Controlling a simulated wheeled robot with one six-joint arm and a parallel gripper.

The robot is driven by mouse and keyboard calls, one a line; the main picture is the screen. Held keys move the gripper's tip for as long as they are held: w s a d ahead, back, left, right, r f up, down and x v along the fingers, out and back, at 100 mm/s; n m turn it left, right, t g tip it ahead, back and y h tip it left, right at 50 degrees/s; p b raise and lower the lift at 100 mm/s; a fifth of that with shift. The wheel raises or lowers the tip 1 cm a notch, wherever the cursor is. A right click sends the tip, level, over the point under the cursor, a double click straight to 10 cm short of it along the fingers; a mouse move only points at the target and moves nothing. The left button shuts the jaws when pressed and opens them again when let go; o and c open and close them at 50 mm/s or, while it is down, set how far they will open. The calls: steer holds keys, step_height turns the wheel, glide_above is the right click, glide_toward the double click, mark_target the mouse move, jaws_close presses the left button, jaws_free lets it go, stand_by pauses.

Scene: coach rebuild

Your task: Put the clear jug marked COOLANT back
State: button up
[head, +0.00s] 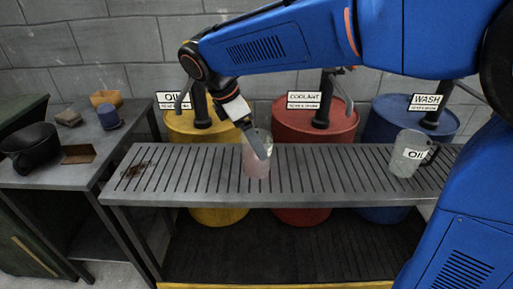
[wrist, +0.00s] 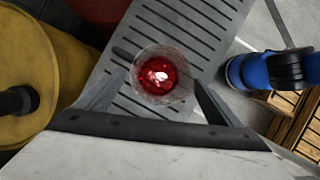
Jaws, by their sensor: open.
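A clear jug (head: 256,165) with red liquid in its bottom stands upright on the slatted grey rack, in front of the gap between the yellow and red drums. No marking on it can be read from here. In the wrist view the jug (wrist: 160,76) is seen from above between the finger ends. My gripper (head: 262,148) is open, pointing down at the jug, with a finger on either side; I cannot tell whether they touch it.
Behind the rack (head: 330,175) stand a yellow OIL drum (head: 190,128), a red COOLANT drum (head: 290,128) and a blue WASH drum (head: 385,122). A side table at left holds a black pan (head: 30,145), a blue cup (head: 109,117) and small items. The rack's left end is clear, with a dark stain.

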steer(key=w+v, duration=0.1)
steer(key=v, duration=0.5)
steer(key=shift+s+r, duration=0.3)
steer(key=shift+s, duration=0.25)
steer(key=s+d+f+m+y, duration=0.1)
steer(key=s+d+m, duration=0.3)
steer(key=d, duration=0.5)
steer(key=s+d+f+m+y, duration=0.2)
steer(key=d+m, duration=0.3)
steer(key=d, duration=0.5)
steer(key=s+d+f+m+t+y, duration=0.1)
steer(key=s+d+f+m+t, duration=0.2)
steer(key=s+d+f+m, duration=0.6)
steer(key=s+d+m, duration=0.2)
steer(key=s+m, duration=0.2)
steer(key=shift+d+f, duration=0.3)
steer(key=shift+f, duration=0.1)
